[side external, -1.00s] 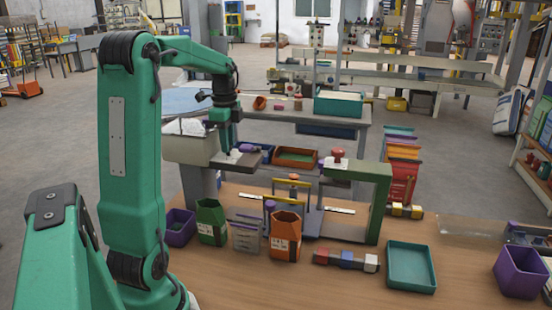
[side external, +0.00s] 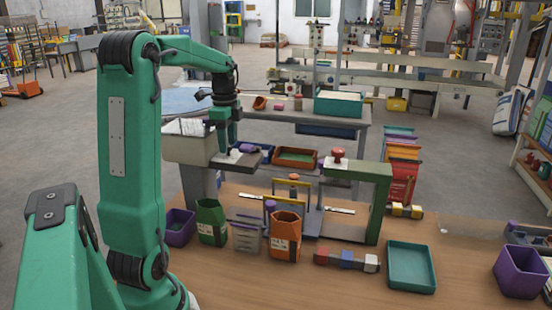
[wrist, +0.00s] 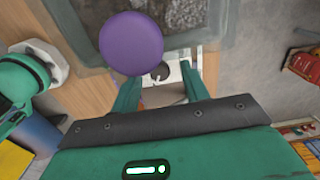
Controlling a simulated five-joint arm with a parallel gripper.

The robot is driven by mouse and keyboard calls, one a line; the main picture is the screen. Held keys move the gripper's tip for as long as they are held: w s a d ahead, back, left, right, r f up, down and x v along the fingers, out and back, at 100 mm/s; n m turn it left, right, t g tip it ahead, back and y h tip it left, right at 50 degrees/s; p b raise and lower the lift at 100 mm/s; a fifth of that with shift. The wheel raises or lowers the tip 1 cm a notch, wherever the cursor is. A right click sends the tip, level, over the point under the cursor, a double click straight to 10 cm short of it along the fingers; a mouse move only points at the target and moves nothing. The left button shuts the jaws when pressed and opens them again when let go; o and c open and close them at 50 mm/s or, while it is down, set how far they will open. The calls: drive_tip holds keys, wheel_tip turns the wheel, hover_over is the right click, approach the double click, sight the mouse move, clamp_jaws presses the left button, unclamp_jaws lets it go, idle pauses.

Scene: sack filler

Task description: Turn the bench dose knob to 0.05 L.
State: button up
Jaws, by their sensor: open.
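My gripper (wrist: 160,88) is open and empty, with its two green fingers spread in the wrist view. A small dark round part (wrist: 160,73) on a pale plate shows between the fingertips. A large purple round knob-like cap (wrist: 131,43) lies just beyond the left finger and covers part of the view behind it. I cannot tell which is the dose knob, and no 0.05 L mark is readable. In the side view my gripper (side external: 226,146) points down over the grey bench unit, beside a small purple part (side external: 248,148).
An orange tray (side external: 296,158) lies right of my gripper on the unit. A green frame (side external: 372,205) with a red button (side external: 338,155) stands further right. Green (side external: 211,222) and orange (side external: 285,236) containers stand in front. A teal tray (side external: 411,267) sits at the front right.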

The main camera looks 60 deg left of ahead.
sight(229, 147)
drive_tip(key=shift+r, duration=3.8)
drive_tip(key=shift+d, duration=0.1)
drive_tip(key=shift+w+d, duration=0.1)
drive_tip(key=shift+d, duration=0.15)
drive_tip(key=s+d+f+n+t, duration=0.2)
drive_tip(key=d+n, duration=0.1)
drive_tip(key=d, duration=0.6)
drive_tip(key=s+d+f+n+t, duration=0.1)
drive_tip(key=s+d+f+n, duration=0.1)
drive_tip(key=d, duration=0.8)
drive_tip(key=s+d+f+n+t, duration=0.2)
drive_tip(key=s+d+n, duration=0.1)
drive_tip(key=d, duration=0.7)
drive_tip(key=shift+d+f+n+t, duration=0.2)
drive_tip(key=shift+f+n+t, duration=0.1)
drive_tip(key=shift+n, duration=0.1)
